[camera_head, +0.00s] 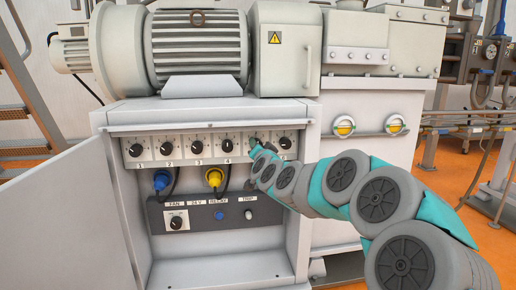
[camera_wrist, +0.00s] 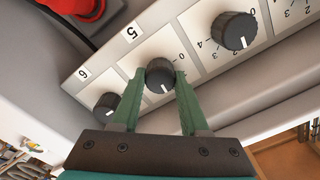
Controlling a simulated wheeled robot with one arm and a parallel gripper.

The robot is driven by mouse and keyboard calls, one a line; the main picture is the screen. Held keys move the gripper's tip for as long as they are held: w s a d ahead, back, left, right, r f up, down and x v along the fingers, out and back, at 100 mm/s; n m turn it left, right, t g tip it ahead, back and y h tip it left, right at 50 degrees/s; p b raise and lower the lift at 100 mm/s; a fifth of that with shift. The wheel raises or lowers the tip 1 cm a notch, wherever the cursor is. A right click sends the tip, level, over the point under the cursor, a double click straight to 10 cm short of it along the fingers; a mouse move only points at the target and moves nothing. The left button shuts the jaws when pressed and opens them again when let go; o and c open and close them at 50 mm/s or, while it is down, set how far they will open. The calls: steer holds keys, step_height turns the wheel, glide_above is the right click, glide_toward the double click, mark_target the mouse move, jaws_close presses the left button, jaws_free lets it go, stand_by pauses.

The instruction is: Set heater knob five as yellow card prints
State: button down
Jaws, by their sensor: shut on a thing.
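Heater knob five (camera_wrist: 159,73) is a dark round knob on a white scale plate, under the printed 5 in the wrist view. My gripper (camera_wrist: 161,82) is shut on it, with one green finger on each side. A white pointer mark shows at the knob's lower edge in that view; most scale numbers around it are hidden by the fingers, but a 0 shows at upper right. In the head view my gripper (camera_head: 256,149) reaches the knob row at position five and largely covers that knob. No yellow card can be made out in either view.
Neighbouring knobs four (camera_wrist: 235,30) and six (camera_wrist: 106,104) stand close on each side. Below the row hang a blue plug (camera_head: 161,180) and a yellow plug (camera_head: 214,177), above a dark switch panel (camera_head: 270,210). An open cabinet door (camera_head: 70,225) stands at left.

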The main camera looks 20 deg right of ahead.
steer(key=shift+f+m, duration=0.15)
steer(key=shift+m, duration=3.55)
steer(key=shift+c, duration=2.1)
jaws_free()
steer(key=shift+s, duration=0.1)
steer(key=v, duration=0.7)
steer(key=shift+s, duration=0.3)
steer(key=shift+a, duration=0.1)
